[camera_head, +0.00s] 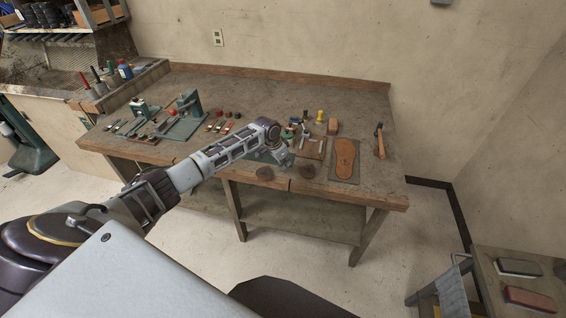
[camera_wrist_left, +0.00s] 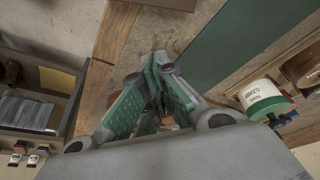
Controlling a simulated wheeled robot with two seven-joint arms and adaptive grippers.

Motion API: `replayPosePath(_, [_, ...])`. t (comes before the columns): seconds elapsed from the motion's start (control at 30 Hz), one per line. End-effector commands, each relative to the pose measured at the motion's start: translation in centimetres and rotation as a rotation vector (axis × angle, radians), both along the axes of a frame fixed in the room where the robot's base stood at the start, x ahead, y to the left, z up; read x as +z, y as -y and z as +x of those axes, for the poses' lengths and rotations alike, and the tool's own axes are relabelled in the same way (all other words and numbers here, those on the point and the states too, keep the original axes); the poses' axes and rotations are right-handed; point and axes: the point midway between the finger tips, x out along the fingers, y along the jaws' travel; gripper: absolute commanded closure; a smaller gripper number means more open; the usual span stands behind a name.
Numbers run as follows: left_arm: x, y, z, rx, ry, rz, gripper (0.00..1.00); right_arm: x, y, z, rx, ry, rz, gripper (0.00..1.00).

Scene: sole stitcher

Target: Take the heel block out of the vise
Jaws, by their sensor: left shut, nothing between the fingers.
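My left arm reaches over the front of the workbench (camera_head: 250,88). Its gripper (camera_head: 283,158) is near the front edge, right of the middle. In the left wrist view the green-padded fingers (camera_wrist_left: 158,92) are together with nothing held. A green tool with an upright post (camera_head: 187,112) stands on the bench's left half; I cannot tell whether it is the vise. Green parts also show beside my gripper, too small to name. A small brown block (camera_head: 332,127) sits toward the back right; I cannot tell whether it is the heel block. My right gripper is not in view.
A tan sole (camera_head: 345,155) lies on a dark mat, with a hammer (camera_head: 380,141) to its right. Several small hand tools lie left of my arm. A white-and-green jar (camera_wrist_left: 262,97) shows in the left wrist view. The bench's back right is mostly clear.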

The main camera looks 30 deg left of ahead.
Motion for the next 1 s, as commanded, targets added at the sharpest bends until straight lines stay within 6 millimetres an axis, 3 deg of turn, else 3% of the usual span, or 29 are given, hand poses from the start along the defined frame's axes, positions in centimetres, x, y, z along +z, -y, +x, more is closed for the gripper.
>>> replayPosePath(0.47, [2.0, -0.2, -0.6, 0.001, 0.000, 0.001, 1.00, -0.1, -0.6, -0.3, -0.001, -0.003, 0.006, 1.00])
replayPosePath(1.0, [7.9, -1.2, -2.4, 0.000, 0.001, 0.000, 1.00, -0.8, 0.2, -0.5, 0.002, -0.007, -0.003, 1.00])
